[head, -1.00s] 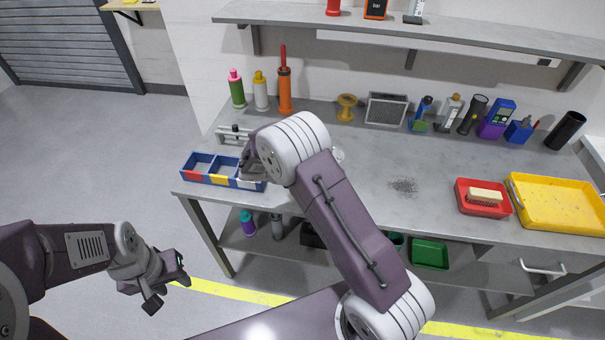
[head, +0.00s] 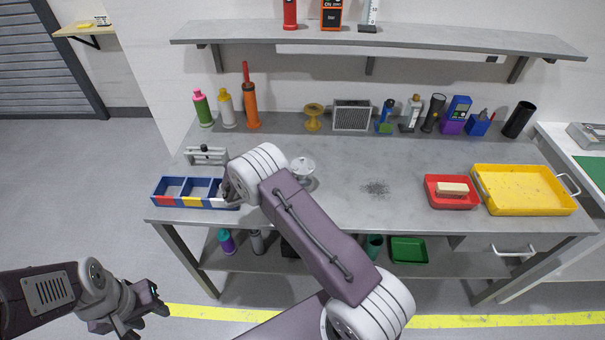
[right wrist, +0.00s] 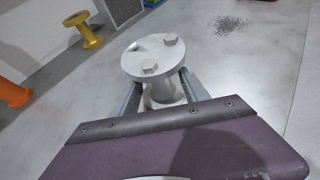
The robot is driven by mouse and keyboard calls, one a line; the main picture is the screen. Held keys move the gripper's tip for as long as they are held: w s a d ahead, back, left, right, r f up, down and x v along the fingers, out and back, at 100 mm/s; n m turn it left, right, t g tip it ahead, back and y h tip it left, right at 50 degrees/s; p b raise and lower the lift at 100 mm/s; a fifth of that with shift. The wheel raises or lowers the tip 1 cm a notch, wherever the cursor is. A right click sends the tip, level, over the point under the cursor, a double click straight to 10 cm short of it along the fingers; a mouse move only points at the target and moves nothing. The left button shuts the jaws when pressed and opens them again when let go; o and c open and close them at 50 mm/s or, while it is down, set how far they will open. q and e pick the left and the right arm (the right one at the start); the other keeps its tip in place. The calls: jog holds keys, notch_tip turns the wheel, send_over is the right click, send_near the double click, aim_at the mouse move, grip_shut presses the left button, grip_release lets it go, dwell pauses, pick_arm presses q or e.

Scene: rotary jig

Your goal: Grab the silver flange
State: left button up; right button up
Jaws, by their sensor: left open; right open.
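The silver flange (head: 302,168) stands upright on the grey workbench, just right of my right arm's elbow in the head view. In the right wrist view the flange (right wrist: 152,58) shows a round top disc with bolts and a narrower neck below. My right gripper (right wrist: 160,92) is open, with its fingers on either side of the neck, under the disc. I cannot tell if they touch it. My left gripper (head: 150,312) is open and empty, low at the left, in front of the bench.
A blue divided bin (head: 172,202) and a grey fixture (head: 206,155) lie left of my right arm. A yellow spool (head: 313,117) and a grey grille box (head: 351,115) stand behind. A red tray (head: 436,203) and yellow tray (head: 520,190) are at right.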

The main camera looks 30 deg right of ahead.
aim_at(303, 168)
jog(key=x, duration=0.2)
jog(key=shift+w+d+f, duration=0.1)
jog(key=shift+d+f, duration=0.05)
jog(key=shift+d, duration=0.25)
grip_shut()
jog(key=r, duration=0.4)
jog(key=shift+s+d+r, duration=0.15)
jog(key=shift+s+r, duration=0.1)
jog(key=shift+r, duration=0.1)
jog(key=s+d+r+b, duration=0.1)
jog(key=s+d+r, duration=0.5)
jog(key=s, duration=0.3)
jog(key=shift+r, duration=0.2)
